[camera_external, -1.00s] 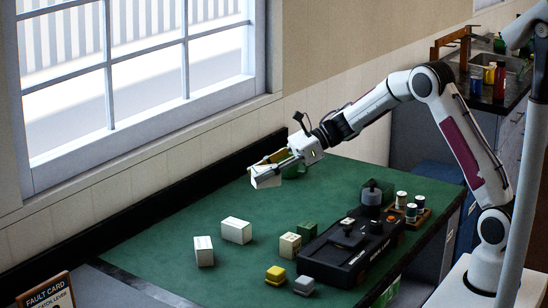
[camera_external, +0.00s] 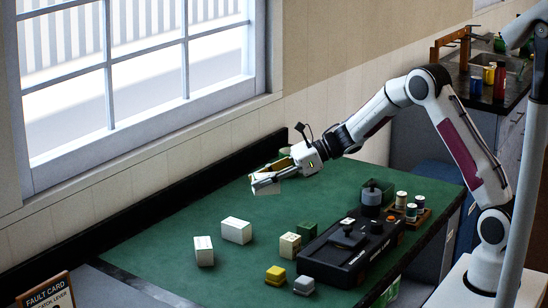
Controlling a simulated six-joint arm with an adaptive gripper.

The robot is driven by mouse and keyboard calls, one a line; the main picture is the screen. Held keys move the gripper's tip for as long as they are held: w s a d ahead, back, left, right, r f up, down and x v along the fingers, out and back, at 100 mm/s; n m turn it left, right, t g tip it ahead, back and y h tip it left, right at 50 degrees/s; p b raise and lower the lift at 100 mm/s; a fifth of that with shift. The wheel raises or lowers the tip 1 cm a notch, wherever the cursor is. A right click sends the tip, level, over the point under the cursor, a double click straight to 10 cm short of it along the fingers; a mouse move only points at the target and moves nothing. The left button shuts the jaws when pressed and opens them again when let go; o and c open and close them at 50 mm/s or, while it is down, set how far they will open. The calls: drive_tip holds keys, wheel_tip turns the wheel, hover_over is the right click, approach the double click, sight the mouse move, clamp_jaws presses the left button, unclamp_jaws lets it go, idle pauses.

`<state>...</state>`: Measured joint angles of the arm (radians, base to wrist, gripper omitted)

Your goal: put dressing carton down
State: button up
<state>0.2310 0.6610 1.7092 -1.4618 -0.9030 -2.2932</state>
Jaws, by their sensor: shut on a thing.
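My gripper (camera_external: 276,178) is shut on a white carton (camera_external: 263,187), which I take to be the dressing carton. It is at the back of the green bench top, near the black back edge. The fingers cover part of the carton. I cannot tell whether the carton touches the bench. Two other white cartons stand on the bench: one in the middle (camera_external: 236,230) and one at the front left (camera_external: 204,251).
A black lever frame (camera_external: 335,264) stands at the right, with a cream block (camera_external: 290,246) and a green block (camera_external: 307,230) beside it. Yellow (camera_external: 275,276) and grey (camera_external: 304,286) blocks lie in front. Spools stand in a wooden rack (camera_external: 424,215).

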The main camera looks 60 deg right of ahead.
sight(261, 194)
drive_tip(key=shift+f, duration=2.25)
drive_tip(key=shift+f, duration=1.9)
drive_tip(key=shift+f, duration=0.15)
drive_tip(key=o, duration=1)
drive_tip(key=shift+r, duration=0.2)
drive_tip(key=v, duration=1.2)
drive_tip(key=shift+f, duration=0.1)
